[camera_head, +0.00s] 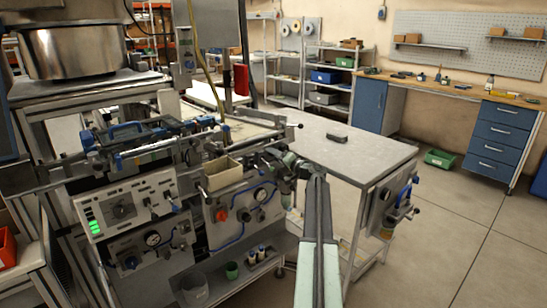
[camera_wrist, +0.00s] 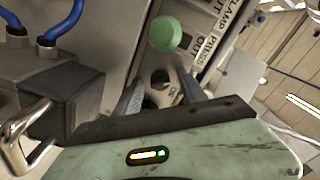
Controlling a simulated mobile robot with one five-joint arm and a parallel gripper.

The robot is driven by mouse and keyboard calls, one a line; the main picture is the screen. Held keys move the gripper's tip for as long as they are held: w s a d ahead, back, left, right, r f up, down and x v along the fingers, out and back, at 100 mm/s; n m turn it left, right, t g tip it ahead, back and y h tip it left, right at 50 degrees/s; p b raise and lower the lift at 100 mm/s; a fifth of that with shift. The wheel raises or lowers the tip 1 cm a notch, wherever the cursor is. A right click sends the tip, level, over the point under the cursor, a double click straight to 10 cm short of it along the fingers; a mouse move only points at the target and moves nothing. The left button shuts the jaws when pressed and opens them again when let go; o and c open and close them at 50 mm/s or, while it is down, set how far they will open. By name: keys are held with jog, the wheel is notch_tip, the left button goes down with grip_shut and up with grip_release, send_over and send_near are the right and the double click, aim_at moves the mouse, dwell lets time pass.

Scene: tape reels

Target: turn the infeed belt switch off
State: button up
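In the wrist view a small dark switch knob (camera_wrist: 160,77) sits on a light metal plate, with partly hidden lettering beside it. I cannot read its name or make out its position for sure. My gripper (camera_wrist: 160,92) is open, its two grey fingers spread on either side of the knob. I see no clear contact between fingers and knob. A round green button (camera_wrist: 164,33) is just beyond it, beside a label strip reading CLAMP OUT and PRESS OUT. In the head view my gripper (camera_head: 278,160) is at the machine's right end, and the switch is hidden there.
In the wrist view a dark block with blue hoses (camera_wrist: 75,70) and a metal handle (camera_wrist: 25,130) stand close at left. In the head view a grey table (camera_head: 345,155) adjoins the machine.

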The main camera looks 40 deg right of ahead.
jog(key=s, duration=0.7)
jog(key=shift+s+a, duration=0.3)
jog(key=shift+s, duration=0.05)
jog(key=shift+f, duration=0.1)
